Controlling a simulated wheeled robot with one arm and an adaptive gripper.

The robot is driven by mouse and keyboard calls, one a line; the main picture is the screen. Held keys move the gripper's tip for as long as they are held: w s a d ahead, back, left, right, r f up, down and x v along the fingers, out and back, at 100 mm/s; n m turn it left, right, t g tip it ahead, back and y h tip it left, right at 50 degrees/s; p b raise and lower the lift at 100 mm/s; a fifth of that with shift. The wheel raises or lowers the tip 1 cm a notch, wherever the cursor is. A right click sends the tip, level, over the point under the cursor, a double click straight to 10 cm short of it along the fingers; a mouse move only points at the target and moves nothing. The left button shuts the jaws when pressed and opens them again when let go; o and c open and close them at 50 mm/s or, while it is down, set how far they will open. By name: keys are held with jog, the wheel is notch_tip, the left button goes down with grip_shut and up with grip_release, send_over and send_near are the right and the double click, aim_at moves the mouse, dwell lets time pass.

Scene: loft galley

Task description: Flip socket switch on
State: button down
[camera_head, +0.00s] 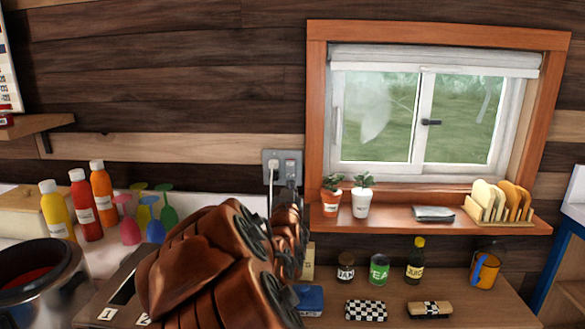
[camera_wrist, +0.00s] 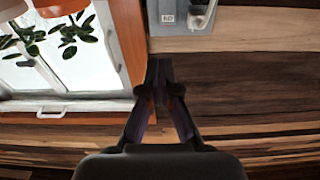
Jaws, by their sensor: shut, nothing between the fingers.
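The grey wall socket (camera_head: 283,156) is on the plank wall, left of the window. A white plug with a cord (camera_head: 273,168) is in its left half, and the switch (camera_head: 290,168) is on its right. The wrist view is upside down and shows part of the socket plate (camera_wrist: 180,28) at the top edge, with the labelled switch (camera_wrist: 167,17) and the plug (camera_wrist: 198,16). My gripper (camera_wrist: 159,64) is shut and empty, its tips just below the plate in that picture. In the head view my arm hides most of the gripper; contact cannot be told.
The window frame (camera_head: 316,110) and sill with two potted plants (camera_head: 361,199) are close on the right. Bottles (camera_head: 80,200) and coloured goblets (camera_head: 168,212) stand at left. The wall above the socket is clear.

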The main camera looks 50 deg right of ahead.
jog(key=shift+w+d+r+p, duration=0.1)
jog(key=shift+p, duration=0.25)
jog(key=p, duration=1.1)
send_near(294, 161)
jog(key=x, duration=0.6)
jog(key=shift+d+r, duration=0.15)
jog(key=shift+r, duration=0.05)
jog(key=shift+w+d+f, duration=0.1)
jog(key=shift+w+d, duration=0.2)
jog(key=shift+d, duration=0.05)
jog(key=shift+w+d, duration=0.25)
